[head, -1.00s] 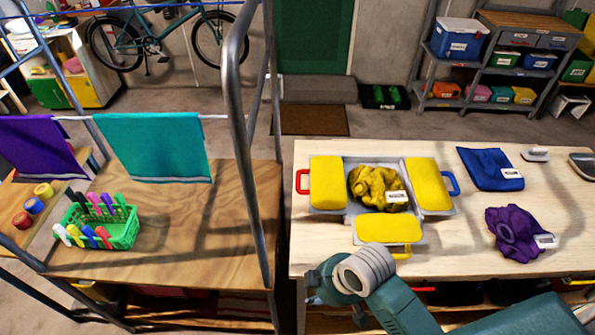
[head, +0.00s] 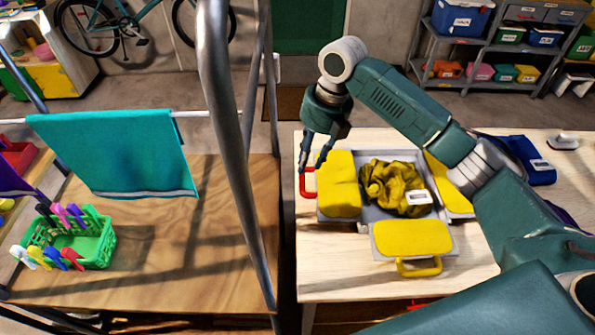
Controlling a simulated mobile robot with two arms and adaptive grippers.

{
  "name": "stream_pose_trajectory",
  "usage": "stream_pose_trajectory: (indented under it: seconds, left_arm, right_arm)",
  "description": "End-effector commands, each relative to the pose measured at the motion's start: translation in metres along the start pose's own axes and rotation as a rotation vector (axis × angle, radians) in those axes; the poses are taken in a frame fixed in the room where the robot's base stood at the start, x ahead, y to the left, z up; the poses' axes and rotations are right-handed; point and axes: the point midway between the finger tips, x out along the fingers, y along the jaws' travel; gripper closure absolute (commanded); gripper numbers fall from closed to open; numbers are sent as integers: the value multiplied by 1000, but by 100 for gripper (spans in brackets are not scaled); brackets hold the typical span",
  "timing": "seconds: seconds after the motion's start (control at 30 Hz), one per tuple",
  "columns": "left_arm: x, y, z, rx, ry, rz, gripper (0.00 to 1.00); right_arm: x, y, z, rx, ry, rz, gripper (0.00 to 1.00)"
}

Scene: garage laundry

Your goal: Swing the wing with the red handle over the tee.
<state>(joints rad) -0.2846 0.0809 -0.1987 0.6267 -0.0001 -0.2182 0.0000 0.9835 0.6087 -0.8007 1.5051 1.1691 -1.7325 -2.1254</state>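The folding board on the right table has a grey base (head: 367,214) and yellow padded wings. The left wing (head: 338,185) has the red handle (head: 307,186) on its left edge. The front wing (head: 412,239) has a yellow handle (head: 418,268). The right wing (head: 446,184) is partly behind my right arm, which hides its blue handle. A crumpled yellow tee (head: 395,188) with a white tag lies in the middle. My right gripper (head: 314,168) points down with its fingers apart, at the red handle; I cannot tell if they touch it. My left gripper is out of view.
A blue folded cloth (head: 527,160) lies at the right of the table, partly behind my arm. A metal rack post (head: 228,140) stands left of the board. A teal towel (head: 118,155) hangs over a green peg basket (head: 98,245).

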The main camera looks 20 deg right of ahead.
Motion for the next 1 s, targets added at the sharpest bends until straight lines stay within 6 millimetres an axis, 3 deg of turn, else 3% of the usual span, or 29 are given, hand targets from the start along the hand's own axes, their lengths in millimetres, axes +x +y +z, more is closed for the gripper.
stream_pose_trajectory:
  seconds: [0.1,0.2,0.47,0.7,1.0]
  left_arm:
    - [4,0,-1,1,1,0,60]
    - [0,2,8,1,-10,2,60]
    - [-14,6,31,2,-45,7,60]
    - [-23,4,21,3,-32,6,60]
    - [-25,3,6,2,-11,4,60]
  right_arm:
    - [-12,-4,9,-60,2,-2,70]
    - [-10,-4,10,-77,6,-3,70]
    - [35,-4,8,-76,7,-3,70]
    - [74,-3,9,-75,5,-1,70]
    - [92,-4,10,-77,1,-1,70]
